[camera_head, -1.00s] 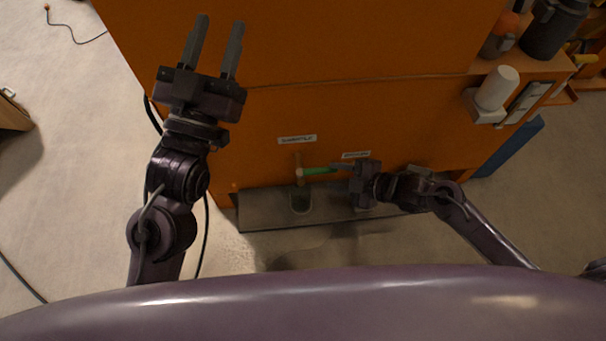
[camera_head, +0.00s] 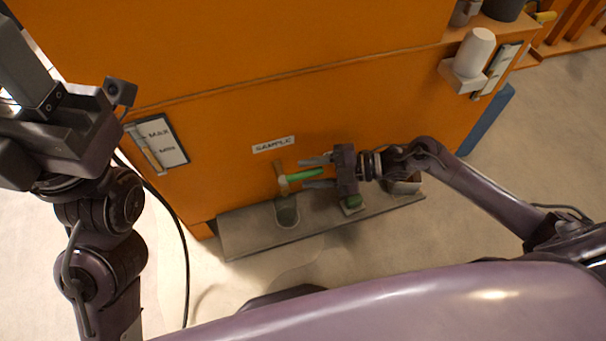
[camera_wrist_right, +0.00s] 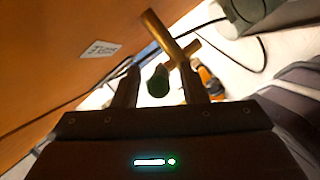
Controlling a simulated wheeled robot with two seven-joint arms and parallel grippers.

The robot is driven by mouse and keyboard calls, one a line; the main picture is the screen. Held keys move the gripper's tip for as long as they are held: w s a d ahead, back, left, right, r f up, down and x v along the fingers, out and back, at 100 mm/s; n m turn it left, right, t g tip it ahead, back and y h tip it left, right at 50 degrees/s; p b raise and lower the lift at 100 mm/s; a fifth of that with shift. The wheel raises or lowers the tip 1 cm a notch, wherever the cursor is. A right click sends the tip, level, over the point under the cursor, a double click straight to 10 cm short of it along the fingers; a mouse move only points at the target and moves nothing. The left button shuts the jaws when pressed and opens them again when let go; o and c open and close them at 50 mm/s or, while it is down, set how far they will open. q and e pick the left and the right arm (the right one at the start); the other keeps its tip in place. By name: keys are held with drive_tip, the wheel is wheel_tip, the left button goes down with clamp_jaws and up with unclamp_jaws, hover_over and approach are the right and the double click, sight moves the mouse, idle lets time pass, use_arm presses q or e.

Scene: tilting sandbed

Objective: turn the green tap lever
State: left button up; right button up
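The green tap lever (camera_head: 303,175) sticks out to the right from a brass tap (camera_head: 282,182) on the orange wall, beside the SAMPLE label. My right gripper (camera_head: 316,172) is open, with one finger above and one below the lever. In the right wrist view the lever's dark green end (camera_wrist_right: 158,82) sits between the two spread fingers, with gaps on both sides. The brass tap (camera_wrist_right: 165,40) shows beyond it. My left gripper (camera_head: 30,80) is large at the left edge, partly cut off, with a bright gap beside its visible finger. It is far from the tap.
A grey shelf (camera_head: 245,236) runs below the tap, with a grey-green cup (camera_head: 287,212) under the spout. A small green item (camera_head: 352,203) is below my right gripper. A MAX/MIN gauge (camera_head: 158,143) is on the wall at left, and a white cylinder (camera_head: 475,52) at upper right.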

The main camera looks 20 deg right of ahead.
drive_tip(key=shift+x, duration=1.05)
drive_tip(key=shift+c, duration=0.3)
clamp_jaws()
